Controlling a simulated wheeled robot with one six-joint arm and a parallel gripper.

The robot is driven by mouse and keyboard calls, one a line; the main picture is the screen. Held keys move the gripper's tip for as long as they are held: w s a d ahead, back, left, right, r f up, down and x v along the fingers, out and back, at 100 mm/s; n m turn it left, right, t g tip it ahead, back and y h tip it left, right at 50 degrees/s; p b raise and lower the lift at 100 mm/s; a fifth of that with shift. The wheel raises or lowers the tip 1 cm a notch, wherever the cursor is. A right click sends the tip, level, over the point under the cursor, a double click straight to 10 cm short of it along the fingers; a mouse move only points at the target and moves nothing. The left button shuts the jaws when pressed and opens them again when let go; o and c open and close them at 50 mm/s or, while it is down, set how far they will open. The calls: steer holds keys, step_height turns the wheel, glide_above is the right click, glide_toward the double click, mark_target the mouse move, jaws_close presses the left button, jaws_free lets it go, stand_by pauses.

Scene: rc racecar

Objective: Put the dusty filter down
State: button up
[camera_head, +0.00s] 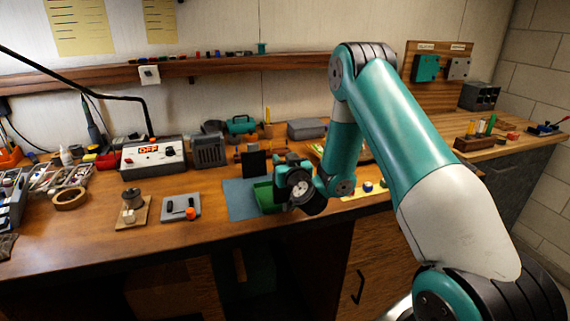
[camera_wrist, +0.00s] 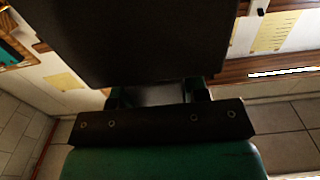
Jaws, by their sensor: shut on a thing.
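My gripper (camera_head: 275,167) is over the back middle of the bench, shut on a dark, flat, squarish slab, which I take to be the dusty filter (camera_head: 254,164). The slab stands upright to the left of the gripper, above the blue mat (camera_head: 236,200). Whether it touches anything below, I cannot tell. In the wrist view the filter (camera_wrist: 140,40) fills the top middle, between the fingers of my gripper (camera_wrist: 157,94).
A grey plate with an orange knob (camera_head: 181,208) and a small wooden stand (camera_head: 133,214) lie left of the mat. A soldering station (camera_head: 153,158) and a dark grey box (camera_head: 209,150) stand behind. Bare wood shows at the front left.

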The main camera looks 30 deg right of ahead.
steer(key=shift+f, duration=0.2)
steer(key=o, duration=0.9)
steer(key=shift+r, duration=0.15)
